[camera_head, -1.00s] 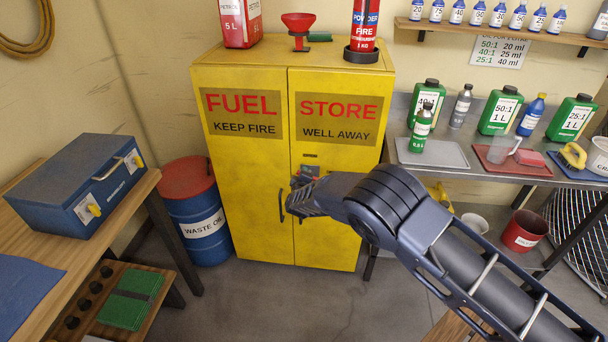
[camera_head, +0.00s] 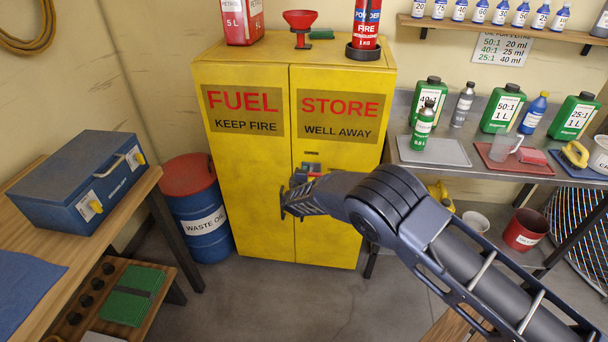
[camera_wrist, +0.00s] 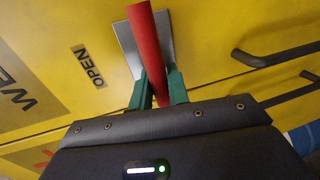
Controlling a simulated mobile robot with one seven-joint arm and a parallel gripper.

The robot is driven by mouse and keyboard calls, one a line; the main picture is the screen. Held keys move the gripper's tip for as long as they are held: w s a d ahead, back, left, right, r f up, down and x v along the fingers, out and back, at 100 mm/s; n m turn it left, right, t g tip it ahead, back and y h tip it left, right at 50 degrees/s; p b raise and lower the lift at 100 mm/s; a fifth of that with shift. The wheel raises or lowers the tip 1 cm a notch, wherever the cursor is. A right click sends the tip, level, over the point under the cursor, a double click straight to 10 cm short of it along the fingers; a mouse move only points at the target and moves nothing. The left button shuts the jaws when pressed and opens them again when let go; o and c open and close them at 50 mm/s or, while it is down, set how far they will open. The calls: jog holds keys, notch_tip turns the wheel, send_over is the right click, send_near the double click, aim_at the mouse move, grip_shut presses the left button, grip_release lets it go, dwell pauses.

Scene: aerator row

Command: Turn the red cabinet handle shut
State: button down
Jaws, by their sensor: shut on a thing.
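The red cabinet handle (camera_wrist: 148,50) is a straight red bar in front of a grey metal plate (camera_wrist: 128,45) on the yellow cabinet (camera_head: 246,180). In the wrist view my gripper (camera_wrist: 158,85) has its two green fingers closed on either side of the bar. A label reading OPEN (camera_wrist: 88,66) is on the door beside the plate. In the head view my gripper (camera_head: 305,177) is at the right door near the middle seam, and only a small red part of the handle (camera_head: 314,168) shows; my wrist hides much of that area.
Two dark door pulls (camera_wrist: 280,50) stick out close to my gripper in the wrist view. A blue waste-oil drum (camera_head: 200,215) stands left of the cabinet. A metal bench (camera_head: 480,166) with bottles is at the right. The floor in front is clear.

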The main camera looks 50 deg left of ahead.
jog(key=shift+f, duration=0.1)
jog(key=c, duration=1.4)
grip_release()
jog(key=v, duration=1.1)
